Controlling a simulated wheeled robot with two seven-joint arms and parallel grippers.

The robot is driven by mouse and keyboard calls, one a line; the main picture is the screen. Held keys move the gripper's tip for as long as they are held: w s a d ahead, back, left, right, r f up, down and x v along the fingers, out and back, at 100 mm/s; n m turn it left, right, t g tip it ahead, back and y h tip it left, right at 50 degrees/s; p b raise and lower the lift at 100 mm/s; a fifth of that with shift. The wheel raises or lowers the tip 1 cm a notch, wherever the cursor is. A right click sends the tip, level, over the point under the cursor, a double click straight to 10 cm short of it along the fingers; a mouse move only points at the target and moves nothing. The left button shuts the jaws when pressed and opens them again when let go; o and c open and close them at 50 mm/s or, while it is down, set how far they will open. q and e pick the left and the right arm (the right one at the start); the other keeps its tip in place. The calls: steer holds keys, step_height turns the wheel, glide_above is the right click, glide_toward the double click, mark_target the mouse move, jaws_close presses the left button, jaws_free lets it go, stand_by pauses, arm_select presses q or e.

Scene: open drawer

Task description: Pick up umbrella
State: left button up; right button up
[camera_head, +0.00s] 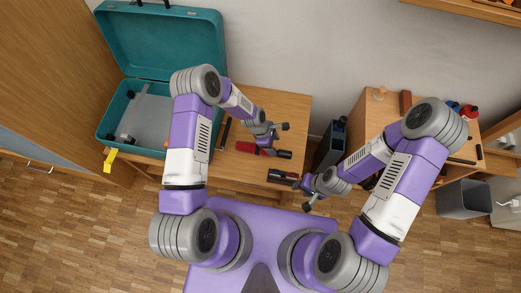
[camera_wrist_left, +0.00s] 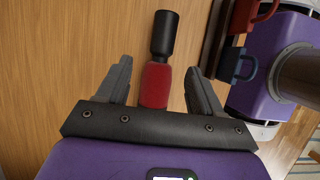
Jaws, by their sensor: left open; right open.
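A red and black folded umbrella (camera_head: 247,147) lies on the wooden table in the head view. In the left wrist view the umbrella (camera_wrist_left: 157,85) has its red part between my open left fingers and its black end pointing away. My left gripper (camera_head: 276,139) is open over the umbrella and partly hides it in the head view; it also shows in the left wrist view (camera_wrist_left: 158,82). I cannot tell whether the fingers touch it. My right gripper (camera_head: 302,193) is open and empty, lower right of the table's front edge.
An open teal suitcase (camera_head: 103,128) stands at the left. A long black object (camera_head: 225,133) lies on the table. A dark bin (camera_head: 328,151) stands between the table and the right cabinet; a grey bin (camera_head: 463,199) is at right.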

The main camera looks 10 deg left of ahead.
mark_target(278, 152)
arm_select(q)
steer(key=b+x, duration=0.2)
steer(key=x, duration=0.5)
steer(key=shift+s+f+b, duration=0.1)
steer(key=shift+f+b, duration=0.1)
steer(key=shift+b, duration=0.1)
jaws_close()
steer(key=shift+s, duration=0.1)
